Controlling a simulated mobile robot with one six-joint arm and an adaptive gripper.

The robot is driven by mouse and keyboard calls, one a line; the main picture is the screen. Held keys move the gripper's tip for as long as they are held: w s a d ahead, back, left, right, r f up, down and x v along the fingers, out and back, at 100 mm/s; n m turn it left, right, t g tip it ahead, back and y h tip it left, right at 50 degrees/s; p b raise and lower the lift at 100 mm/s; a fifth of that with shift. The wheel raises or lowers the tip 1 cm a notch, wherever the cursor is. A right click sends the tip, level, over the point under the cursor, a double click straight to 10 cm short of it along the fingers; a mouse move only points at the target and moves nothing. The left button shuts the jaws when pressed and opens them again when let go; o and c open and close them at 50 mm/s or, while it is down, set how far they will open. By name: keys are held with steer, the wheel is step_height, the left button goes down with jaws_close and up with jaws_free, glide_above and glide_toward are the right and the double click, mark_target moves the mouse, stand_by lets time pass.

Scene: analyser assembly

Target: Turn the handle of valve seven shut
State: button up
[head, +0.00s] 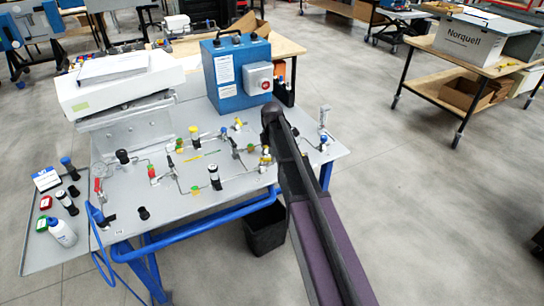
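Several small valves with coloured handles sit along thin metal tubing on the grey panel table (160,210). No numbers are readable, so I cannot tell which is valve seven. My dark purple arm runs from the bottom right up over the right part of the panel. My gripper does not show; the arm covers some of the panel behind it.
A blue box (228,85) with a grey red-button unit stands at the back of the panel. A white instrument (115,90) is at back left. A side tray (45,255) holds bottles and small parts. A black bin (265,230) stands below. Open floor lies right.

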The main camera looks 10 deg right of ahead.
steer(key=w+n, duration=0.1)
steer(key=n, duration=0.1)
steer(key=shift+a+n, duration=0.1)
steer(key=shift+n, duration=0.2)
step_height(320, 180, up, 14)
steer(key=p, duration=1.4)
steer(key=s+f+m+b, duration=0.3)
steer(key=f+b, duration=0.2)
steer(key=s+f+m+b, duration=0.3)
steer(key=s+f+b, duration=0.1)
steer(key=f+b, duration=0.1)
steer(key=s+a+f+m+b, duration=0.1)
steer(key=s+f+m+b, duration=0.2)
steer(key=f+b, duration=0.3)
steer(key=shift+s, duration=0.75)
steer(key=s+f+m+b, duration=0.4)
steer(key=f+b, duration=0.7)
steer(key=s+f+m+b, duration=0.3)
steer(key=s+f+b, duration=0.2)
steer(key=f+b, duration=0.7)
steer(key=shift+s+a+f+m+b, duration=0.2)
steer(key=shift+a+f+m+b, duration=0.1)
steer(key=shift+m, duration=0.1)
